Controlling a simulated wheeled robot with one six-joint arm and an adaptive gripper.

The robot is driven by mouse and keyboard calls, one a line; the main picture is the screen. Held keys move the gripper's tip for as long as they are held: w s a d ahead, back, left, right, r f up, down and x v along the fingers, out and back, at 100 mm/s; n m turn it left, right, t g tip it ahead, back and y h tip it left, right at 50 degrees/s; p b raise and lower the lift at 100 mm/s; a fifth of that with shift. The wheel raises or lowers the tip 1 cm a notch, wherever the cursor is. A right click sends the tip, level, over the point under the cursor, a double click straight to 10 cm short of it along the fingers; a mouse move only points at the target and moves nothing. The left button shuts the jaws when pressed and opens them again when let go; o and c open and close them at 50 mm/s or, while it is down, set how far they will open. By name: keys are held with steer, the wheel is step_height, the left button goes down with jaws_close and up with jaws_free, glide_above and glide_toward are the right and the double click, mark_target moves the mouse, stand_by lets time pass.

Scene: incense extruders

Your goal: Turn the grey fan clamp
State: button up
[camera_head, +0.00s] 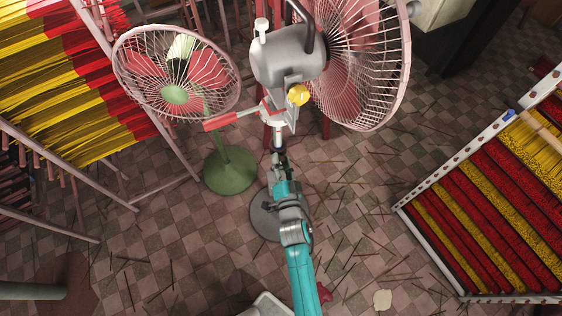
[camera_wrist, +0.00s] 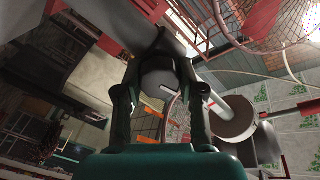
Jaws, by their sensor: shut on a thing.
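In the head view my gripper (camera_head: 279,155) is at the pole just below the grey motor housing (camera_head: 285,62) of the large pink fan (camera_head: 365,60). The clamp is mostly hidden there by my fingers. The fan is upright on a dark round base (camera_head: 262,218), partly hidden by my arm.
A smaller fan with a green base (camera_head: 228,172) stands close on the left. A yellow knob (camera_head: 298,95) and a red-tipped lever (camera_head: 222,121) stick out above my gripper. Racks of incense stand at left (camera_head: 75,85) and right (camera_head: 490,210). Loose sticks litter the tiled floor.

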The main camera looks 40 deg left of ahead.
steer(key=shift+m, duration=0.6)
steer(key=o, duration=1.2)
steer(key=shift+c, duration=0.2)
steer(key=v, duration=1.2)
